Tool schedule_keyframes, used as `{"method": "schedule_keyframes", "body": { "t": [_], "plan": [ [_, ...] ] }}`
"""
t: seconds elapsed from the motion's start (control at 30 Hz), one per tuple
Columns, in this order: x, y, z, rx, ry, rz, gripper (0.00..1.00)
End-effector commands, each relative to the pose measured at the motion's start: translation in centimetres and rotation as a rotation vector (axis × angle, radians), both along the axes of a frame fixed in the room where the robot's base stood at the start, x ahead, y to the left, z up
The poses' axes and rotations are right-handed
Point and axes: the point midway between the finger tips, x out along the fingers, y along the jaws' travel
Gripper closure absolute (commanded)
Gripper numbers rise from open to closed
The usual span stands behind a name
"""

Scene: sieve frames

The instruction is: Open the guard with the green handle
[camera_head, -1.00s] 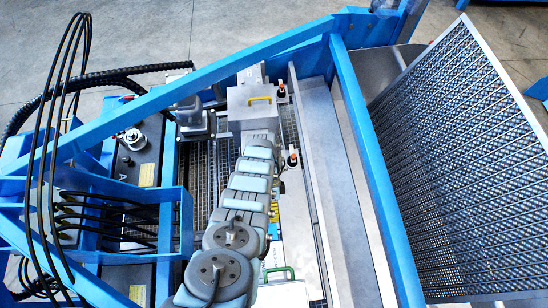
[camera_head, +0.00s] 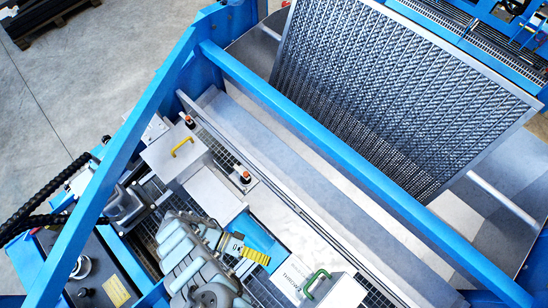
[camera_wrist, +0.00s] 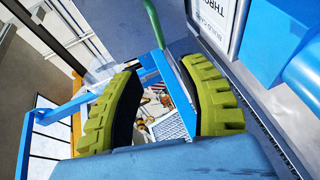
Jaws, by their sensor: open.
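The green handle (camera_head: 316,281) is a bar standing on a pale grey box-like guard (camera_head: 345,292) at the bottom of the head view. The guard looks shut and is cut by the picture's lower edge. My gripper (camera_head: 257,257), with yellow ribbed finger pads, is left of the handle and apart from it. In the wrist view my gripper (camera_wrist: 165,100) is open, with its two fingers wide apart and nothing held. The green handle (camera_wrist: 153,22) shows there at the top, beyond the fingertips. How far off it is I cannot tell.
Another grey guard with a yellow handle (camera_head: 182,147) stands at upper left. Two orange-topped black knobs (camera_head: 245,177) stand beside the guards. A blue beam (camera_head: 360,175) crosses above the trough, with a large mesh sieve frame (camera_head: 390,90) behind it. A blue diagonal post (camera_head: 110,165) is at left.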

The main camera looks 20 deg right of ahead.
Motion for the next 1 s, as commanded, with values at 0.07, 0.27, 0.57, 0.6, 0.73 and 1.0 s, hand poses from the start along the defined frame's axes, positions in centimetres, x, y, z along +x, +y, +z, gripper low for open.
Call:
{"method": "schedule_keyframes", "body": {
  "t": [0.07, 0.27, 0.57, 0.6, 0.73, 1.0],
  "plan": [
    [-0.2, -0.4, 0.1, -0.007, 0.005, -0.005, 0.59],
    [-1.3, -1.6, 0.0, -0.009, 0.006, -0.005, 0.59],
    [-4.9, -5.1, -1.0, -0.01, 0.01, -0.005, 0.59],
    [-5.4, -5.6, -1.2, -0.01, 0.011, -0.005, 0.59],
    [-7.0, -7.3, -1.7, -0.01, 0.01, -0.005, 0.59],
    [-10.0, -10.3, -2.7, -0.008, 0.007, -0.005, 0.59]
  ]
}}
